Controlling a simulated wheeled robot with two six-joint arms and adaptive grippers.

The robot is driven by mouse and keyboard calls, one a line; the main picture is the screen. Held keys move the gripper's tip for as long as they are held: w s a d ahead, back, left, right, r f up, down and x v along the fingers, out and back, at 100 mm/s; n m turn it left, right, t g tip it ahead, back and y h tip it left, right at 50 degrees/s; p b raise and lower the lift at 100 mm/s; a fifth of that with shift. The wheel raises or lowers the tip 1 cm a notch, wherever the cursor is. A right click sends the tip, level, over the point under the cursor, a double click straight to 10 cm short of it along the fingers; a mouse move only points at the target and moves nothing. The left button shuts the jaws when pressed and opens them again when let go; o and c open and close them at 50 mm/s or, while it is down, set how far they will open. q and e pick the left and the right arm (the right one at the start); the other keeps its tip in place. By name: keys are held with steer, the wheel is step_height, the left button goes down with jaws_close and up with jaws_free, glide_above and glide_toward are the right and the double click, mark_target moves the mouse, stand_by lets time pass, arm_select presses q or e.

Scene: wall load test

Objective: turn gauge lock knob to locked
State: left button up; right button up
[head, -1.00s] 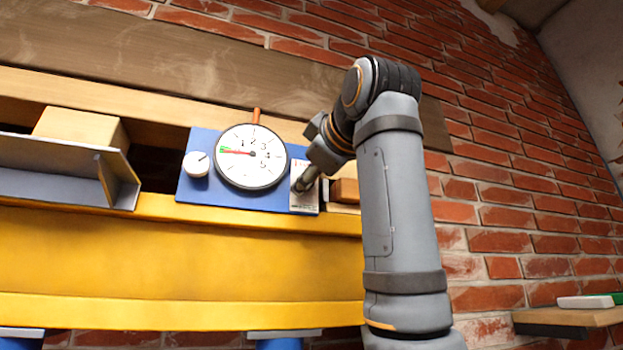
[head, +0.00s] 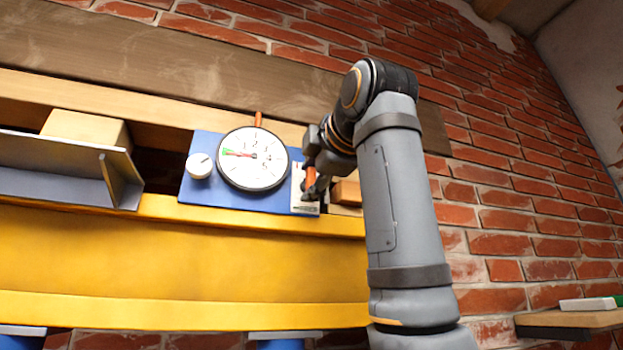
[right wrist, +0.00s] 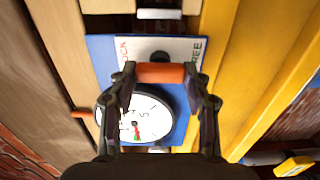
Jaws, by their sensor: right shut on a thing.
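The gauge lock knob shows as an orange bar handle (right wrist: 160,73) in the right wrist view, in front of a white label plate (right wrist: 185,50) with partly hidden lettering at its left end and "FREE" at its right. My right gripper (right wrist: 162,80) is shut on this bar, one finger at each end. In the head view the orange handle (head: 310,178) stands nearly upright, partly covered by my right gripper (head: 314,184). The gauge (head: 253,159) has a white dial and a red needle pointing left. My left gripper is not in view.
The blue panel (head: 232,202) carries a white round knob (head: 199,166) left of the gauge. A yellow beam (head: 180,260) runs below. A grey metal bracket (head: 60,170) is at left. A wooden shelf (head: 575,318) is at lower right.

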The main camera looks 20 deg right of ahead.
steer(key=shift+f, duration=0.15)
stand_by(0.3)
steer(key=o, duration=1.2)
steer(key=shift+c, duration=0.2)
steer(key=shift+s, duration=0.1)
steer(key=s, duration=1.2)
steer(key=shift+d, duration=0.15)
steer(key=shift+w, duration=0.1)
